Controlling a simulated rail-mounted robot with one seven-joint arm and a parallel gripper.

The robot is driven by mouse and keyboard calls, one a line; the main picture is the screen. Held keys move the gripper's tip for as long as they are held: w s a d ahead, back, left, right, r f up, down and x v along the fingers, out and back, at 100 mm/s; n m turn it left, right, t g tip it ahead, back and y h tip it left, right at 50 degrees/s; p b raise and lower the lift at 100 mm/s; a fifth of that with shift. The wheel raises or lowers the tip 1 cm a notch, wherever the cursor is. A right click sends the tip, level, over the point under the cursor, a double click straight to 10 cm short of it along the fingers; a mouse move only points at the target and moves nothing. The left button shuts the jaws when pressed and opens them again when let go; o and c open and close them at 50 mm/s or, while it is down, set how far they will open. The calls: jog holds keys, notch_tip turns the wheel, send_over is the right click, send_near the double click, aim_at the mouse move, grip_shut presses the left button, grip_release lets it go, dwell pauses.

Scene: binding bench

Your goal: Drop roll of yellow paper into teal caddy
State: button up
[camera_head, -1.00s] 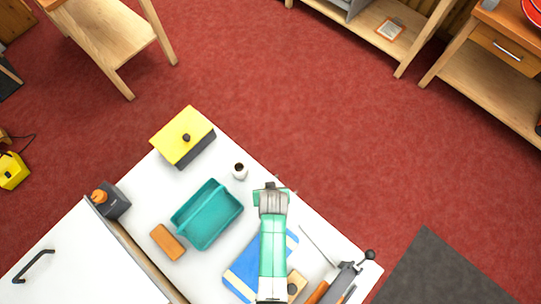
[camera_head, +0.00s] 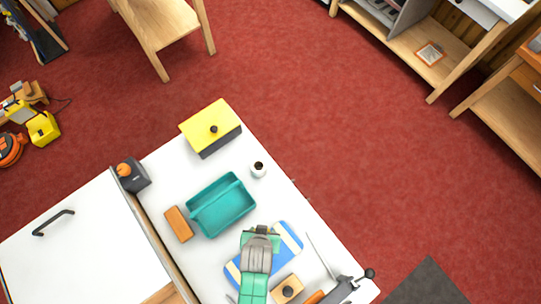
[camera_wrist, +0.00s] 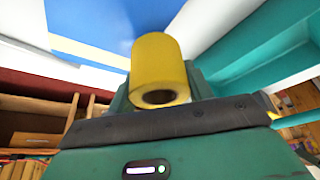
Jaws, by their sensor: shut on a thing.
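The roll of yellow paper (camera_wrist: 160,66) is a short hollow cylinder, held by my gripper (camera_wrist: 160,88) in the wrist view. My gripper is shut on it. In the head view my gripper (camera_head: 261,232) is over the blue board, below and right of the teal caddy, and hides the roll. The teal caddy (camera_head: 222,206) is an open box on the white bench and looks empty. Its teal wall also shows at the upper right of the wrist view (camera_wrist: 245,50).
A blue and cream board (camera_head: 288,238) lies under my gripper. An orange block (camera_head: 178,224) is left of the caddy. A white cup (camera_head: 258,169) and a yellow-lidded box (camera_head: 211,127) stand beyond it. A paper trimmer (camera_head: 345,289) is at the right corner.

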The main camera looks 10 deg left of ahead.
jog(key=shift+s+a, duration=0.15)
jog(key=shift+s, duration=0.4)
